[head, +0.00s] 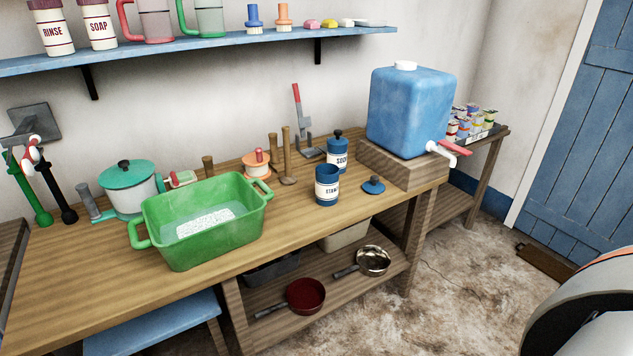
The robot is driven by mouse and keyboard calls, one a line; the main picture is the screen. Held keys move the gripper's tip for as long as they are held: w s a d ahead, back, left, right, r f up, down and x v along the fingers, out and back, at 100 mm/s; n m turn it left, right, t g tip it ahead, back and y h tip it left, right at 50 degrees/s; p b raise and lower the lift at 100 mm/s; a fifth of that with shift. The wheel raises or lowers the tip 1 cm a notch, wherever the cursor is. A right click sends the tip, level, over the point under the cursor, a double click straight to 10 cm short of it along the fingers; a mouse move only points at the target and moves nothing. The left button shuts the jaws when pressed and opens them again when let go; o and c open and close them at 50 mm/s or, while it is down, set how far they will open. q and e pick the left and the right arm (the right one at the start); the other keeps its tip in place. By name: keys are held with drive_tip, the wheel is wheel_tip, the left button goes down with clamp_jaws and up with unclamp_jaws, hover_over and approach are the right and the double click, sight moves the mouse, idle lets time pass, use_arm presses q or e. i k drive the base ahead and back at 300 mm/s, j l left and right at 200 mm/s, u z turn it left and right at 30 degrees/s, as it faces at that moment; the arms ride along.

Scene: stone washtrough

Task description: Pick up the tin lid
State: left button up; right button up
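The tin lid, a small blue disc with a dark knob (373,185), lies on the wooden bench (200,263) near its front edge, right of an open blue tin (327,186) with a white label. The open tin stands upright and apart from the lid. Behind it stands a second blue tin (338,153), labelled like soda, with its own lid on. Neither of my grippers shows in the head view.
A blue water container (410,110) with a white and red tap (447,149) stands on a wooden block (397,167) behind and right of the lid. A green tub (203,243) is at left. Pans (305,295) sit on the lower shelf. A wall shelf (200,46) hangs above.

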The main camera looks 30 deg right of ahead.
sight(374, 187)
drive_tip(key=z, duration=1.25)
drive_tip(key=i+u, duration=0.1)
